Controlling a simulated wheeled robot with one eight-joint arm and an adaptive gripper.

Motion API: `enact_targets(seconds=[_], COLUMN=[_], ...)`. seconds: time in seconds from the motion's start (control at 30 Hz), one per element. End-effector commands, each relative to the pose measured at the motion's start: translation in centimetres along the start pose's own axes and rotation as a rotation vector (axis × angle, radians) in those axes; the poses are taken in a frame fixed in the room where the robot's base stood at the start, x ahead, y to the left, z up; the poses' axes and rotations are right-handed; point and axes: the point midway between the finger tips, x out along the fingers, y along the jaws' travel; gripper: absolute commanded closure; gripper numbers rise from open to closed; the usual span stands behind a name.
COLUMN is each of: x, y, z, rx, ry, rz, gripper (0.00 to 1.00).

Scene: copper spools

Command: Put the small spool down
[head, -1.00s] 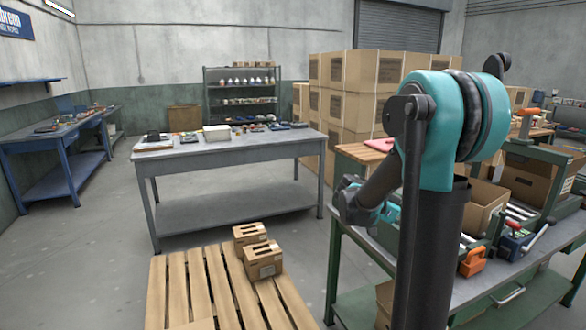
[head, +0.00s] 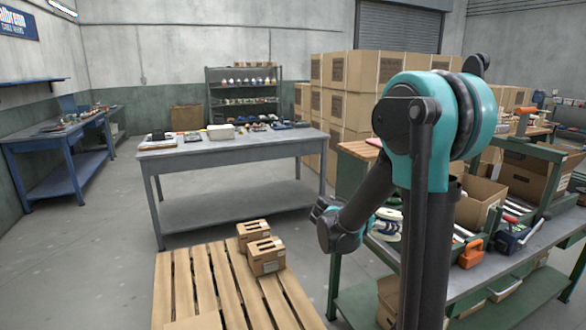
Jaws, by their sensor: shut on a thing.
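My gripper is not in view. No small spool can be made out for certain. Pale round rims with dark and green bands (head: 388,223) show beside my arm at the near left end of the green-framed bench (head: 335,262). They may be spools, but they are partly covered and I cannot tell their size or whether anything holds them.
A wooden pallet (head: 190,290) with two small cartons (head: 267,257) stands at front centre. A grey table (head: 235,150) stands behind. Floor at left is clear.

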Motion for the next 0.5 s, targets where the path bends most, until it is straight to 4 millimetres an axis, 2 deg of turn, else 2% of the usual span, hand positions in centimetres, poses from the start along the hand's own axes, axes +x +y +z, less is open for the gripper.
enact_targets(seconds=[0.2, 0.4, 0.5], x=[-1.3, -2.2, -2.6], y=[-7.2, -12.6, -14.7], z=[1.9, 3.3, 3.8], rx=[-0.142, -0.251, -0.292], ry=[0.061, 0.110, 0.127], rz=[-0.343, -0.607, -0.706], gripper=[0.97, 0.97, 0.97])
